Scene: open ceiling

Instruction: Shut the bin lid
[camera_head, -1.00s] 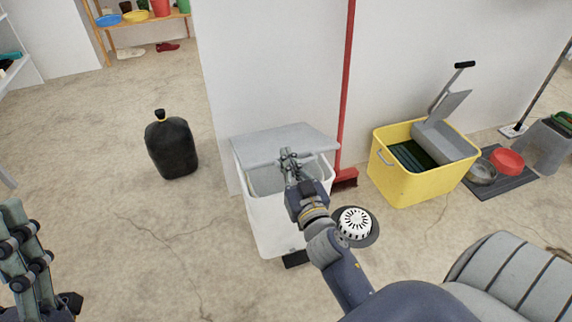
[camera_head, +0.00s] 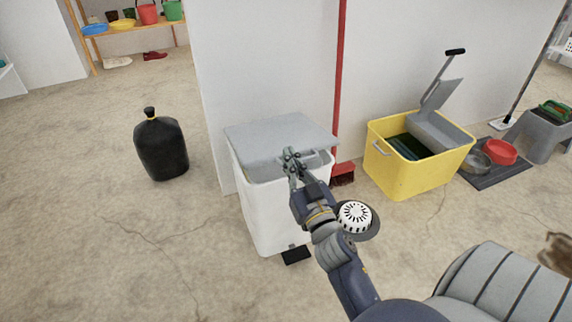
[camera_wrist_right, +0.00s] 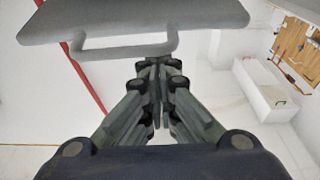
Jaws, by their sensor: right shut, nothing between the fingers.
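The white bin (camera_head: 272,215) stands against the wall, with a black pedal (camera_head: 296,255) at its foot. Its grey lid (camera_head: 270,143) lies low over the bin top, almost level; my gripper hides part of its front edge, so I cannot tell whether it is fully seated. My right gripper (camera_head: 291,155) is shut and empty at the lid's front, by the handle. In the right wrist view the grey lid (camera_wrist_right: 140,18) with its loop handle (camera_wrist_right: 125,50) shows just beyond my shut fingertips (camera_wrist_right: 158,65). My left gripper is out of the head view.
A black bag (camera_head: 160,147) sits on the floor to the left. The floor around the bag is clear.

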